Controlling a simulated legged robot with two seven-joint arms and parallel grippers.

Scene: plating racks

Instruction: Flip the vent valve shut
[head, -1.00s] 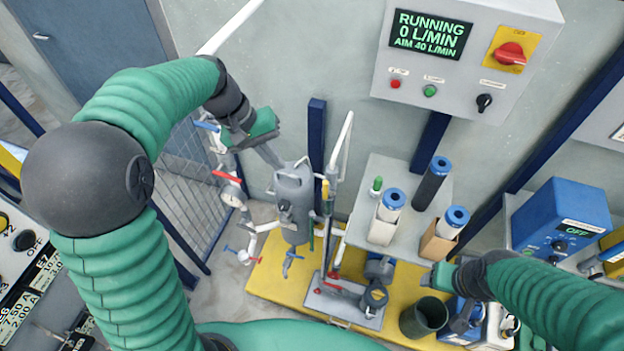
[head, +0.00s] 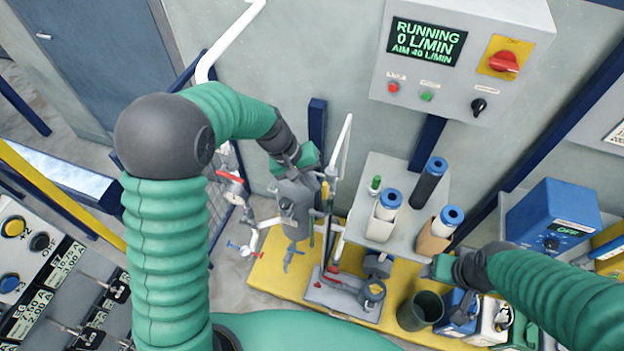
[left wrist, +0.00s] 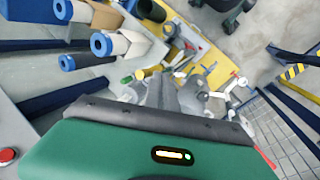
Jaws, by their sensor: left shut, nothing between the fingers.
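The grey filter vessel (head: 296,222) stands upright on the yellow skid in the head view. My left gripper (head: 291,177) is shut and empty at the top of the vessel, covering much of its lid. I cannot tell whether it touches. A small yellow handle (head: 325,190) stands just right of the vessel, and a red lever (head: 229,176) is on the pipework to its left. I cannot tell which handle is the vent valve; it may be hidden behind the gripper. My right gripper (head: 432,270) is at lower right, its jaws too unclear to read.
The control box screen (head: 427,42) reads RUNNING, 0 L/MIN, AIM 40 L/MIN. Blue-capped cartridges (head: 390,199) stand on a grey shelf (head: 405,172). A dark bucket (head: 420,311) is on the yellow skid (head: 265,285). A white pipe (head: 340,150) rises right of the vessel.

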